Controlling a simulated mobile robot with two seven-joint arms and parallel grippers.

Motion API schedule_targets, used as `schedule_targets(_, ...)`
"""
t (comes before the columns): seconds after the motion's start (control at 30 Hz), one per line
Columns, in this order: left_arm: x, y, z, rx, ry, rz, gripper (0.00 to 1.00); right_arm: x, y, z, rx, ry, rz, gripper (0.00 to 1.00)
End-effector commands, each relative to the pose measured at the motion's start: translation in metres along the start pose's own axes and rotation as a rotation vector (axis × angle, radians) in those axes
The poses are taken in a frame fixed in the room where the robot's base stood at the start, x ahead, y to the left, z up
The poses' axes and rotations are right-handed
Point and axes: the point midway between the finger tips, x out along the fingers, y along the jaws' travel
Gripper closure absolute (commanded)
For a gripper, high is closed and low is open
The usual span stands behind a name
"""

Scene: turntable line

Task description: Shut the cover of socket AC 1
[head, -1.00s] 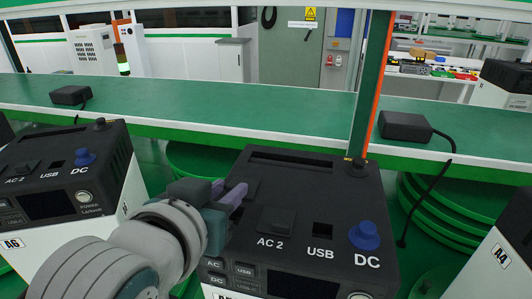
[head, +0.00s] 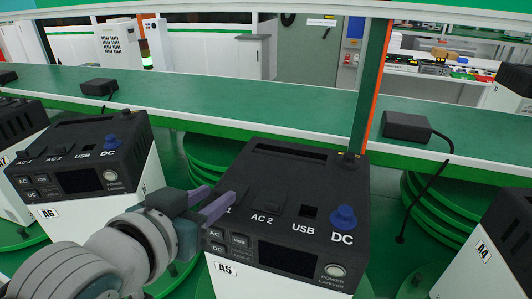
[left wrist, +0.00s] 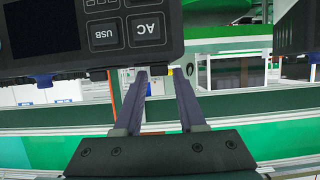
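The dark-topped power unit A5 (head: 226,270) stands in front of me in the head view, with AC 2 (head: 268,197), USB and DC sockets on its top. Socket AC 1 is at the top's left; my left gripper covers most of it, leaving only part of its label. I cannot tell how its cover stands. My left gripper (head: 222,200) has its two purple fingers apart at the left edge of the unit's top. In the left wrist view the gripper (left wrist: 161,76) is open with nothing between the fingers, beside a dark panel with AC and USB buttons (left wrist: 146,30). My right gripper is out of view.
Unit A6 (head: 110,190) stands to the left and unit A4 (head: 465,270) to the right. A green bench (head: 300,115) runs behind them, bearing black adapters (head: 407,125). A green and orange post (head: 372,90) rises just behind A5. Green round turntables (head: 205,155) show between units.

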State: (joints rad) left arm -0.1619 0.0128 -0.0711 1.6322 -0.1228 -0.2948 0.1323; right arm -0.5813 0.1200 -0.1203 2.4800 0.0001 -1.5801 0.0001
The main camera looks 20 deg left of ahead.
Motion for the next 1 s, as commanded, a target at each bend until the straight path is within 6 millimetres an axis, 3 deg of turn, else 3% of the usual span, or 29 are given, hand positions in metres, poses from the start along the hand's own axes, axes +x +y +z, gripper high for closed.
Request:
schedule_targets(0.17, 0.0, 0.0, 0.0, 0.0, 0.0, 0.0, 0.4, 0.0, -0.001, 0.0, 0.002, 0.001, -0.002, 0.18)
schedule_targets(0.5, -0.005, 0.0, 0.0, -0.001, 0.001, 0.001, 0.4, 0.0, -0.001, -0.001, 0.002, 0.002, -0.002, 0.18)
schedule_targets(1.0, -0.085, 0.0, 0.002, 0.0, -0.002, 0.001, 0.4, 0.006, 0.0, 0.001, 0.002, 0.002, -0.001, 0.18)
